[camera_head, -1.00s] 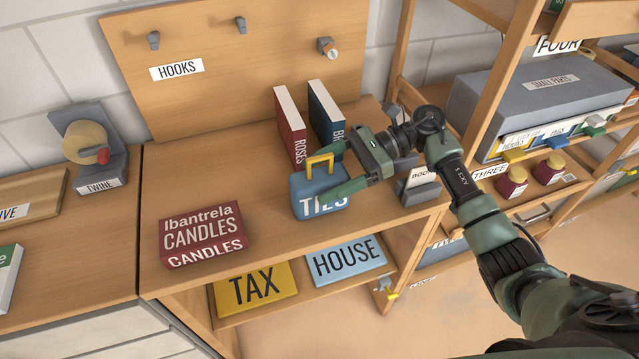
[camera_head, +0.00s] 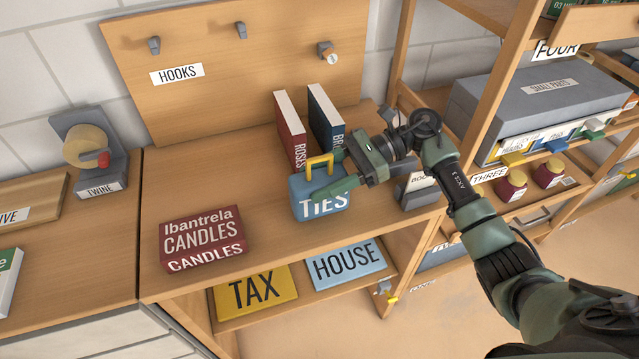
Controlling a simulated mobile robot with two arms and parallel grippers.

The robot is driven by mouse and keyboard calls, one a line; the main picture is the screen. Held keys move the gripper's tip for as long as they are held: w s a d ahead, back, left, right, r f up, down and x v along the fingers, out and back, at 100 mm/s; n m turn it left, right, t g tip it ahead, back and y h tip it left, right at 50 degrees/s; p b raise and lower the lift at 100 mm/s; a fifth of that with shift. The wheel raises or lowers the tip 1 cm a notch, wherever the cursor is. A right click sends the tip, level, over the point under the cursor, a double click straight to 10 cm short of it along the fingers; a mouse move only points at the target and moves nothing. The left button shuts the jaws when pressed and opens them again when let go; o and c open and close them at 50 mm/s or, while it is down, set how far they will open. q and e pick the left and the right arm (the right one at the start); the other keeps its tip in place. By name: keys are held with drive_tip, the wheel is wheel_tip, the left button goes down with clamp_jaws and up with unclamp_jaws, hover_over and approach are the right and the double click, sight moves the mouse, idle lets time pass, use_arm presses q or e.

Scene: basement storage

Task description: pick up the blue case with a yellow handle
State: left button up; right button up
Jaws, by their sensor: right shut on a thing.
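The blue case (camera_head: 306,207) with a yellow handle (camera_head: 320,161) stands upright on the wooden workbench, its front marked "TIES". My right gripper (camera_head: 330,172) reaches in from the right and is shut on the case, one green finger across its front and the other behind it. The far finger is partly hidden. Whether the case's base touches the bench is hard to tell. My left gripper is not in view.
A red book (camera_head: 291,130) and a dark blue book (camera_head: 324,121) stand just behind the case. A red candles box (camera_head: 202,237) sits to the left. A grey holder (camera_head: 419,190) is under my right wrist. The bench (camera_head: 205,180) is clear between box and books.

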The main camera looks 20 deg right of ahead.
wheel_tip(320, 180, up, 19)
drive_tip(key=b, duration=0.2)
drive_tip(key=shift+r+b, duration=0.15)
drive_tip(key=shift+b, duration=0.2)
drive_tip(key=shift+a, duration=0.1)
